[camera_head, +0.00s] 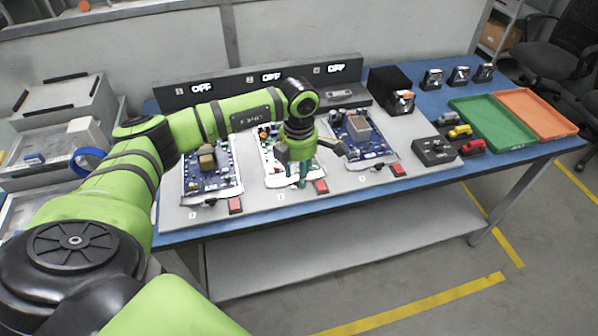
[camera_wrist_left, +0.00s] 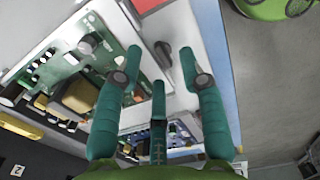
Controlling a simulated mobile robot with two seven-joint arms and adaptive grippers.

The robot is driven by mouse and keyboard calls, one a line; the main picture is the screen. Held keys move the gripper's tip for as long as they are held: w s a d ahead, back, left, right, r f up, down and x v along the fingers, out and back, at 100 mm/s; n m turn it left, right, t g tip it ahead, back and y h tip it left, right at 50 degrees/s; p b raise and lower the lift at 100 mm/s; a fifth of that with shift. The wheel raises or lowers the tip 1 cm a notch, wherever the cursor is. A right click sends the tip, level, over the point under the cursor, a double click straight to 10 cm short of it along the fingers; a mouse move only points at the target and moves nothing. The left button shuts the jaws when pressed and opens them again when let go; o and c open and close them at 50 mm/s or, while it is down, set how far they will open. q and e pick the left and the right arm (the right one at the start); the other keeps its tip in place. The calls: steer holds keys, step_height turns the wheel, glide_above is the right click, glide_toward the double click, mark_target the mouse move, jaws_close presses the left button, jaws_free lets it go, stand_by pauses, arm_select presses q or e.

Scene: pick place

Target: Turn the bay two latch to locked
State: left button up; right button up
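Bay two is the middle bay, with a green-and-white circuit board (camera_head: 280,171) on the grey bench plate; the board also shows in the left wrist view (camera_wrist_left: 112,48). Its latch is a small dark knob (camera_wrist_left: 163,52) on the pale strip in front of the board. My right gripper is not in view.
Bay two's red button (camera_head: 321,186) is just right of the gripper. Blue boards of bay one (camera_head: 212,176) and bay three (camera_head: 368,146) flank it. A black control box (camera_head: 434,151) and green tray (camera_head: 499,128) stand to the right.

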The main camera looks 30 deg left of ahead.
arm_select(q)
steer(key=shift+f, duration=0.75)
jaws_close()
